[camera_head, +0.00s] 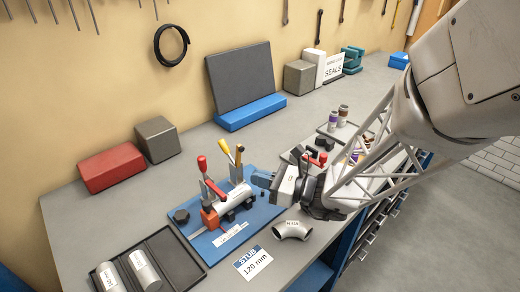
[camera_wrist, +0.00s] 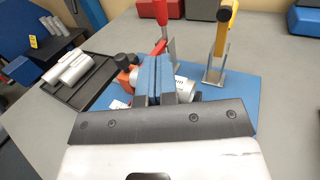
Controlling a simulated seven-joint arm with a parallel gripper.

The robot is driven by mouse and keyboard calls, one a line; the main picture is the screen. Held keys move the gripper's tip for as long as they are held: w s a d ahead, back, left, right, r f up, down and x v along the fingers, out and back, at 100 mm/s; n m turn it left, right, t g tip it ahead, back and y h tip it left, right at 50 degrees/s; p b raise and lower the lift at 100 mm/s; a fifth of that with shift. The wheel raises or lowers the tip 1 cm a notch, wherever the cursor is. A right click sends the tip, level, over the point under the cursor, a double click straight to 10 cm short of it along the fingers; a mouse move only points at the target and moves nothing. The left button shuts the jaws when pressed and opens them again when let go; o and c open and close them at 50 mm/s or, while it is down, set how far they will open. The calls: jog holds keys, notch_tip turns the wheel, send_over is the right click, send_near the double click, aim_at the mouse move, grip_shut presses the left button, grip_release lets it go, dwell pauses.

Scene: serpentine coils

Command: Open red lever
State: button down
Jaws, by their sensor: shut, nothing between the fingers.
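The red lever (camera_head: 202,164) stands upright on a toggle clamp at the left of the blue fixture plate (camera_head: 257,217). It also shows in the wrist view as a red handle (camera_wrist: 161,10) on a metal bracket, beyond my fingertips. A silver pipe piece (camera_head: 228,199) lies in the fixture beside the red block (camera_head: 209,218). My gripper (camera_head: 262,179) is at the right of the fixture, with its blue fingers pointing left towards the clamps. In the wrist view the fingers (camera_wrist: 153,78) are together and empty, apart from the red handle, and hide part of the fixture.
A yellow-handled lever (camera_head: 239,155) stands just right of the red one. A black tray (camera_head: 150,265) with silver tubes lies at left front. A pipe elbow (camera_head: 293,230) and a label card (camera_head: 253,263) lie in front. Red box (camera_head: 110,168) and grey block (camera_head: 157,139) stand behind.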

jog(key=x, duration=1.3)
dwell(0.4)
dwell(0.5)
jog(key=shift+w+a+r+m+g+h, duration=0.1)
jog(key=shift+w+a+m+g+h, duration=0.5)
jog(key=shift+h, duration=0.65)
jog(key=shift+w+a+m+g+h, duration=0.45)
jog(key=shift+w+a+g+h, duration=0.25)
jog(key=shift+h, duration=0.6)
jog(key=shift+w+a+r+m+g+h, duration=0.1)
jog(key=shift+w+a+m+g+h, duration=0.55)
jog(key=shift+h, duration=0.6)
jog(key=shift+f+g, duration=0.1)
jog(key=shift+g, duration=0.15)
jog(key=shift+w+a+f, duration=0.2)
jog(key=shift+w+a, duration=0.1)
jog(key=shift+w, duration=0.05)
jog(key=shift+d, duration=0.1)
jog(key=v, duration=1.3)
jog(key=shift+d+r, duration=0.2)
jog(key=shift+r, duration=0.2)
